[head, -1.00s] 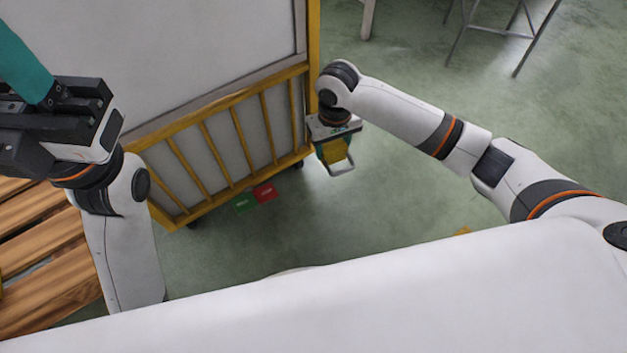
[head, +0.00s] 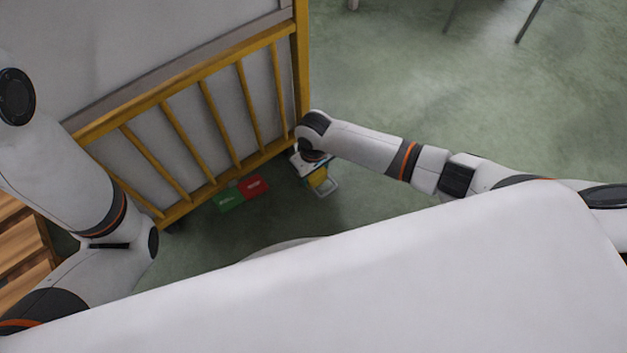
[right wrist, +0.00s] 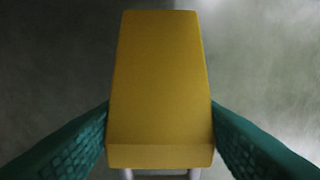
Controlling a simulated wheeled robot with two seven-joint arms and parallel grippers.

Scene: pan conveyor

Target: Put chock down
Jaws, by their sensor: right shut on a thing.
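The yellow chock (right wrist: 158,75) fills the middle of the right wrist view, between two teal fingers. My right gripper (right wrist: 160,122) is shut on it, with one finger against each side. In the head view my right gripper (head: 316,176) points down beside the cart's lower corner. A small part of the chock (head: 321,184) shows under my wrist there. I cannot tell whether the chock touches the floor. My left arm shows at the left of the head view, but its gripper is out of frame.
A large cart (head: 183,138) with yellow rails stands at the left of my right gripper. Green (head: 228,201) and red (head: 254,186) patches lie on the floor near its lower edge. Wooden slats (head: 18,240) are at far left. Open green floor (head: 420,90) lies to the right.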

